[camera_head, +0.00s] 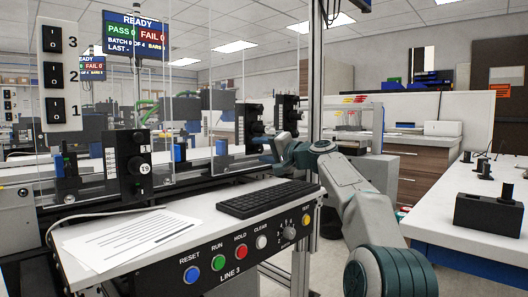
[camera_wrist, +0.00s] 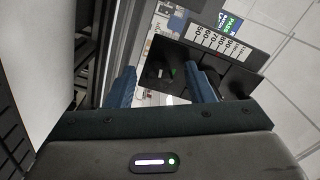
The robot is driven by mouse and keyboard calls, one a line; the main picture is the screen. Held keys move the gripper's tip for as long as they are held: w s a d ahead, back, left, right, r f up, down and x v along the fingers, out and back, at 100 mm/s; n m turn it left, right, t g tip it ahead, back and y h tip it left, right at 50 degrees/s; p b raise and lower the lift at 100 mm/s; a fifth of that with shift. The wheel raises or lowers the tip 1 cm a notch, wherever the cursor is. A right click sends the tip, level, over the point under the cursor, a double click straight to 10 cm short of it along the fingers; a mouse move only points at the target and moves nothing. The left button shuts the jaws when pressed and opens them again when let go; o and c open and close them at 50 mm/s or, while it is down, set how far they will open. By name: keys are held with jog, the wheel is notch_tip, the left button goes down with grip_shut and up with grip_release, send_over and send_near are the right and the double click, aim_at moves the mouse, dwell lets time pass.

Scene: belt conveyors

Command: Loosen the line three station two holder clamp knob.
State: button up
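Black holder units with round knobs stand along the line 3 conveyor in the head view: a near one (camera_head: 128,165), a middle one (camera_head: 249,125) and a far one (camera_head: 287,115). I cannot read which is station two. My gripper (camera_head: 268,150) is at the end of the arm, close by the middle unit; its fingertips are not clear there. In the wrist view my gripper (camera_wrist: 162,82) has two blue fingers apart. A black unit with a white number scale (camera_wrist: 217,46) lies beyond and right of them. A dark part shows between the fingers; I cannot tell whether it is the knob.
Clear panels stand before the conveyor. The LINE 3 control shelf (camera_head: 150,272) carries a keyboard (camera_head: 268,198) and papers (camera_head: 130,236). A white bench (camera_head: 478,232) with a black block (camera_head: 488,213) is at right. A metal post (camera_head: 314,100) rises near the arm.

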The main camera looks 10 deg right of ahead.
jog(key=b+v, duration=0.1)
jog(key=v, duration=1.2)
jog(key=shift+s+d, duration=0.25)
jog(key=shift+s, duration=0.1)
jog(key=shift+a+r, duration=0.1)
jog(key=shift+a, duration=0.15)
jog(key=s+a+g+p, duration=0.1)
jog(key=a+p, duration=0.1)
jog(key=p, duration=0.1)
jog(key=s+a+g+h+p, duration=0.1)
jog(key=a+p, duration=0.1)
jog(key=s+a+n+g+p, duration=0.1)
jog(key=a+p, duration=0.2)
jog(key=shift+h+p, duration=0.3)
jog(key=shift+h, duration=0.1)
jog(key=s+a+f+n+g+h+p, duration=0.1)
jog(key=s+a+g+h+p, duration=0.15)
jog(key=s+p, duration=0.6)
jog(key=s+a+n+g+h+p, duration=0.1)
jog(key=s+a+g+h+p, duration=0.2)
jog(key=s+p, duration=0.55)
jog(key=s+d+n+g+h+p, duration=0.1)
jog(key=s+d+p, duration=0.1)
jog(key=s+p, duration=0.4)
jog(key=s+d+n+g+h+p, duration=0.1)
jog(key=s+d+g+h+p, duration=0.1)
jog(key=s+p, duration=0.5)
jog(key=s, duration=0.3)
jog(key=shift+d+r+n, duration=0.2)
jog(key=shift+d+n, duration=0.1)
